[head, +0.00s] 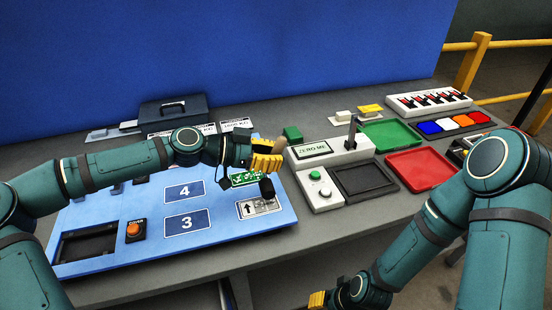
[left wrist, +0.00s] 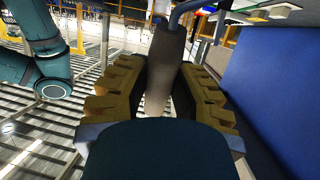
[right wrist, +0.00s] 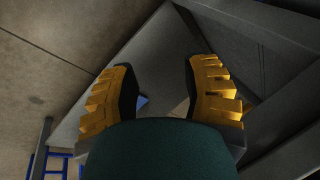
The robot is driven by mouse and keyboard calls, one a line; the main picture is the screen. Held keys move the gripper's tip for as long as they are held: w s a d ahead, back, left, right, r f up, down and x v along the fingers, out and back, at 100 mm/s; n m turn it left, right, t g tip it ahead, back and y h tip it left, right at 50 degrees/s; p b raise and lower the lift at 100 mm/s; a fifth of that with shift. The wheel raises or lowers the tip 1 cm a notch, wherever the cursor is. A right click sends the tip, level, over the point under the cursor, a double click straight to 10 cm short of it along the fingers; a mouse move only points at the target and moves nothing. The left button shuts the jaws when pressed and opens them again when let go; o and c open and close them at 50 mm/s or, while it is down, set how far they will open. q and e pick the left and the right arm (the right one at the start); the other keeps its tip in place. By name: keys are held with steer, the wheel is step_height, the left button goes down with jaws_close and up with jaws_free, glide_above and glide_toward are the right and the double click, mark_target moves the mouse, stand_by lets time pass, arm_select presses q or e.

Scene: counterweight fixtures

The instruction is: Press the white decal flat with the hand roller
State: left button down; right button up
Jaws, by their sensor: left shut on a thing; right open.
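The hand roller has a wooden handle (head: 281,142) and a dark drum (head: 267,188). My left gripper (head: 265,161) is shut on its handle, which also shows between the yellow fingers in the left wrist view (left wrist: 165,65). The white decal (head: 246,209) with a black arrow lies at the right front of the blue panel (head: 225,230). The drum overlaps the decal's upper edge in the head view; I cannot tell whether they touch. My right gripper (head: 318,299) is low at the bottom edge of the head view; it is open and empty in the right wrist view (right wrist: 162,95).
A green decal (head: 245,178) lies just behind the white one. Green (head: 391,134) and red (head: 420,169) trays lie farther right. An orange button (head: 134,230) is at the panel's left.

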arm_select(q)
steer(key=s+a+r+p, duration=0.3)
steer(key=a+r+p, duration=0.15)
steer(key=p, duration=0.55)
step_height(320, 180, down, 7)
steer(key=b, duration=0.3)
steer(key=shift+s+a+t+b, duration=0.15)
steer(key=shift+t+b, duration=0.25)
arm_select(e)
step_height(320, 180, up, 8)
steer(key=w, duration=0.1)
steer(key=shift+w+d+t, duration=0.2)
steer(key=shift+d+t, duration=0.1)
arm_select(q)
steer(key=shift+f+b, duration=0.45)
arm_select(e)
steer(key=shift+f, duration=0.5)
arm_select(q)
steer(key=shift+r, duration=0.1)
stand_by(0.3)
steer(key=shift+r, duration=0.45)
arm_select(e)
steer(key=shift+r, duration=0.2)
